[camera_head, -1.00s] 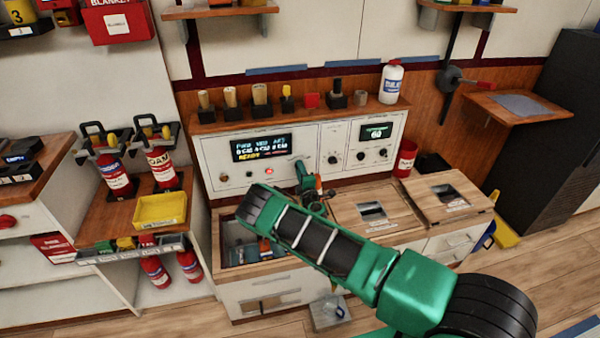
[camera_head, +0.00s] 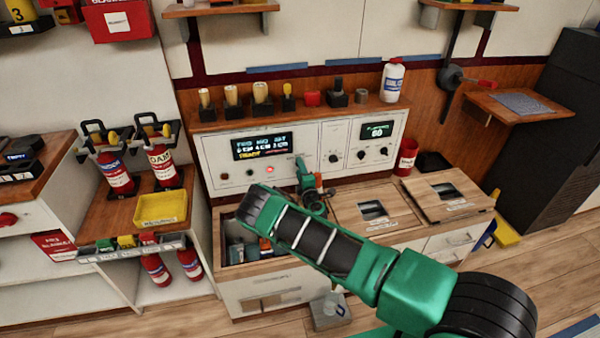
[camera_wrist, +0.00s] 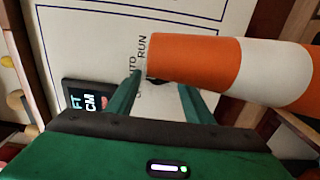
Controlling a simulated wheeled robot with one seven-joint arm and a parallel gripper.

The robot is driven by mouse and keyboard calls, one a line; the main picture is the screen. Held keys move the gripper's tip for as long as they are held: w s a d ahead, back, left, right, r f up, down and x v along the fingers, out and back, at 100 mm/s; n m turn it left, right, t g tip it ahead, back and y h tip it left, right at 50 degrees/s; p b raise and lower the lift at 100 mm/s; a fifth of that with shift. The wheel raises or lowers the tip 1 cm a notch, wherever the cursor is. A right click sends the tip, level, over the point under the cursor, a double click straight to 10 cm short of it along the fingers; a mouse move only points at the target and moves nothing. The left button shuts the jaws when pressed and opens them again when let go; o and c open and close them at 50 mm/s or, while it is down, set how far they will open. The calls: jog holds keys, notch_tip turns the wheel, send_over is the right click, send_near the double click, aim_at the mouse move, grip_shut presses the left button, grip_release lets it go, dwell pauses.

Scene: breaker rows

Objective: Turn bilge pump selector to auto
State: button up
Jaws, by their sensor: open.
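The white control panel (camera_head: 222,152) stands behind the counter, with a lit display (camera_head: 262,146) and a red lamp (camera_head: 270,169). A small dark part, possibly the selector knob (camera_wrist: 155,88), shows between the fingers. An orange-and-white banded cylinder (camera_wrist: 195,58) hides most of that spot. The knob's setting cannot be read, nor whether the fingers touch it.
A second panel with dark knobs and a green display (camera_head: 376,131) stands to the right. A shelf above holds several small items and a white bottle (camera_head: 392,80). Below are an open bin at left and wooden lids (camera_head: 446,195) at right. Fire extinguishers (camera_head: 115,172) stand at left.

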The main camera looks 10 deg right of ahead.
jog(key=shift+s, duration=0.1)
jog(key=s, duration=1)
jog(key=shift+s, duration=0.25)
